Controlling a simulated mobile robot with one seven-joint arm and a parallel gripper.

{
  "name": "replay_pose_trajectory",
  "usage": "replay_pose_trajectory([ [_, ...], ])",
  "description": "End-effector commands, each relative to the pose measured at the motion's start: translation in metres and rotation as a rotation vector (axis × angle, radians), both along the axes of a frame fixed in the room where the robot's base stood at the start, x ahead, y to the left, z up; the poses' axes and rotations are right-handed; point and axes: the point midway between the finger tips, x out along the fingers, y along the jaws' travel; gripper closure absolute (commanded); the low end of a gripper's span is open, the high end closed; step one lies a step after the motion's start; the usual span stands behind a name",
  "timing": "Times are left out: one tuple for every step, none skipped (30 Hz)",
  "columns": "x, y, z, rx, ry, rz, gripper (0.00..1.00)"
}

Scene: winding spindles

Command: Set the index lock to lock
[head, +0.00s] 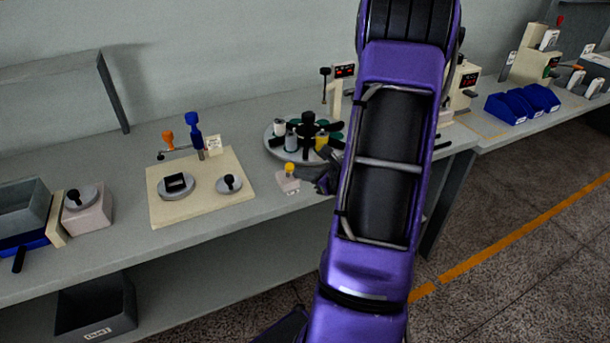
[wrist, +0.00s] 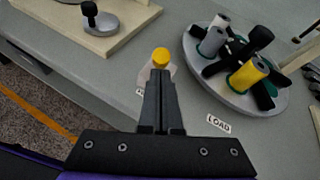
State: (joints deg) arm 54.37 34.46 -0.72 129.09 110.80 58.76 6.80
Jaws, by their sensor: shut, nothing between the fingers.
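What looks like the index lock is a small pale block (head: 287,183) with a yellow knob (head: 289,168), on the bench in front of the round turntable (head: 275,150). In the wrist view the yellow knob (wrist: 161,57) shows just past my fingertips, and the fingers hide much of the block. My gripper (head: 322,184) is just right of the block in the head view, partly hidden by my arm. In the wrist view my gripper (wrist: 160,78) is shut and empty. I cannot tell whether it touches the block. A label by the block is partly hidden.
The turntable carries grey, white and yellow spools (wrist: 248,74) and a black hub (wrist: 260,38). A LOAD label (wrist: 218,123) lies beside it. A cream board (head: 164,213) with two discs stands left. Bare bench lies between board and block.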

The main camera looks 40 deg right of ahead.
Motion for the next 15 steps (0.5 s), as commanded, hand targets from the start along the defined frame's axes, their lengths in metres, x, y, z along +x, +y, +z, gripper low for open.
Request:
replay_pose_trajectory([
  [-0.0001, -0.0001, 0.0001, 0.0, 0.0, 0.0, 1.0],
  [-0.0001, -0.0001, 0.0001, 0.0, 0.0, 0.0, 1.0],
  [0.0, -0.0001, 0.0001, 0.0, 0.0, 0.0, 1.0],
  [0.0, -0.0002, 0.0003, 0.0, 0.0, 0.0, 1.0],
  [0.0002, -0.0001, 0.0003, -0.001, 0.0, 0.0, 1.0],
  [0.0004, -0.0002, 0.0006, -0.001, 0.0, 0.0, 1.0],
  [0.0008, -0.0003, 0.0009, -0.001, 0.0, 0.0, 1.0],
  [0.0011, -0.0004, 0.0012, -0.001, 0.0, 0.0, 1.0],
  [0.0017, -0.0005, 0.0019, -0.001, -0.001, 0.001, 1.0],
  [0.002, -0.0006, 0.0024, -0.001, -0.001, 0.001, 1.0],
  [0.0024, -0.0006, 0.0028, -0.001, -0.001, 0.001, 1.0],
  [0.0026, -0.0007, 0.0032, -0.001, -0.001, 0.001, 1.0],
  [0.0028, -0.0008, 0.0035, -0.001, -0.001, 0.001, 1.0],
  [0.003, -0.0008, 0.0037, -0.001, -0.001, 0.001, 1.0],
  [0.0033, -0.0009, 0.004, -0.002, -0.001, 0.001, 1.0],
])
